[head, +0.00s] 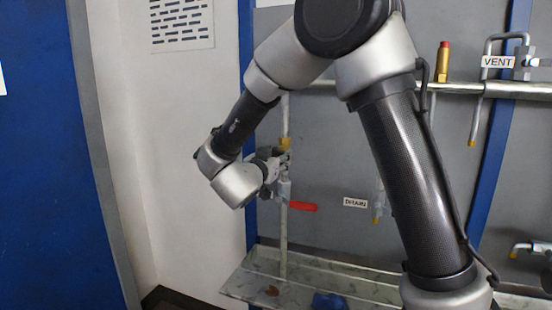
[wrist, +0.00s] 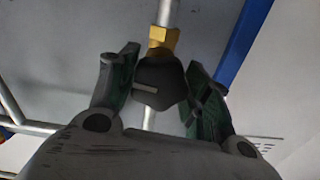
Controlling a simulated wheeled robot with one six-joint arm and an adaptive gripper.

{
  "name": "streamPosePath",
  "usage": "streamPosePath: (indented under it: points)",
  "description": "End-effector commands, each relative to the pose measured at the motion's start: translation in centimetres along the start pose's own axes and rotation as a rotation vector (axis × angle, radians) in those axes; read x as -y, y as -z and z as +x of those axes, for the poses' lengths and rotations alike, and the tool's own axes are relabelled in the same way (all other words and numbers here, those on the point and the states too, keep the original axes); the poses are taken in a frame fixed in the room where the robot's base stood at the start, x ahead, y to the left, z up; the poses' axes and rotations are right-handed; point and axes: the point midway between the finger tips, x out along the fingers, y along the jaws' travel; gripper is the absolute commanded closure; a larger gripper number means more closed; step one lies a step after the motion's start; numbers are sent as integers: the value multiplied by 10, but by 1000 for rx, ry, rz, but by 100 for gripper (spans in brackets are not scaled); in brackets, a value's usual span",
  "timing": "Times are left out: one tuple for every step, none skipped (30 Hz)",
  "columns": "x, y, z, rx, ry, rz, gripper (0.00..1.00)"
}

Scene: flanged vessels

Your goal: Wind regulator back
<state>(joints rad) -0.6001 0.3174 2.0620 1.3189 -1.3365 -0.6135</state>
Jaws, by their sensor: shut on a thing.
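The regulator has a dark faceted knob (wrist: 158,85) with a pale mark on its face, below a brass nut (wrist: 163,40) on a grey pipe. My gripper (wrist: 163,65) has one finger on each side of this knob and is shut on it. In the head view my gripper (head: 278,162) reaches the upright pipe (head: 284,235) at the left of the panel, just under a brass fitting (head: 285,143). There my wrist partly hides the knob.
A red lever (head: 302,206) sticks out right, just below my gripper. A DRAIN label (head: 355,203) and a VENT label (head: 497,62) mark other lines. A brass, red-topped fitting (head: 443,62) stands on the horizontal pipe. A metal tray (head: 245,285) runs below.

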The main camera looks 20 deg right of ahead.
Motion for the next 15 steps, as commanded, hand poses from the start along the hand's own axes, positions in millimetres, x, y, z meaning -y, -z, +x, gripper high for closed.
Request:
streamPosePath:
  points:
    - [0, 0, 0, 0, -1, -38, 75]
    - [0, 0, 0, 0, -1, -65, 75]
    - [0, 0, 0, 0, 0, -102, 75]
    - [0, 0, 0, -1, 0, -130, 75]
    - [0, 0, 0, -1, 0, -158, 75]
    - [0, 0, 0, -1, 0, -197, 75]
    - [0, 0, 0, -1, 0, -226, 75]
    - [0, 0, 0, -1, 0, -254, 75]
    - [0, 0, 0, -1, 0, -293, 75]
    - [0, 0, 0, -1, 0, -321, 75]
    - [0, 0, 0, -1, 0, -350, 75]
    - [0, 0, 0, -1, 0, -388, 75]
    - [0, 0, 0, -1, 0, -416, 75]
    - [0, 0, 0, -1, 0, -445, 75]
    - [0, 0, 0, -1, 0, -483, 75]
